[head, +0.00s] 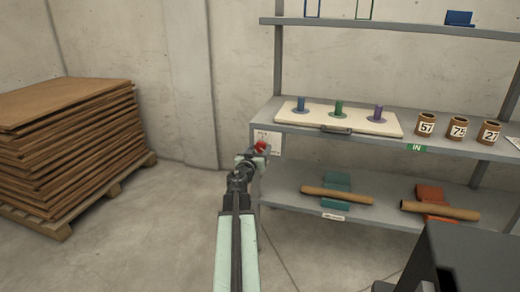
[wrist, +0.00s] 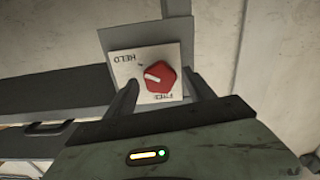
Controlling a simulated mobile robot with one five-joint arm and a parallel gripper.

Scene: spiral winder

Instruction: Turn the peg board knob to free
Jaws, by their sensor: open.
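The red knob (wrist: 161,78) sits on a white plate (wrist: 122,68) in the wrist view. The plate reads HELD at its upper left and FREE along its lower edge, upside down. The knob's white mark points left and slightly up. My gripper (wrist: 160,84) is open, one finger on each side of the knob; contact cannot be told. In the head view the knob (head: 260,146) shows at the shelf's left front corner, just beyond my gripper (head: 250,156). The cream peg board (head: 385,126), with blue, green and purple pegs, lies on the middle shelf.
Brown numbered tubes (head: 426,123) stand right of the board. The lower shelf (head: 290,195) holds brown rolls (head: 338,194) on coloured supports. A pallet of stacked brown sheets (head: 70,140) stands at the left. A dark box (head: 475,260) is at the lower right. Floor left of my arm is clear.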

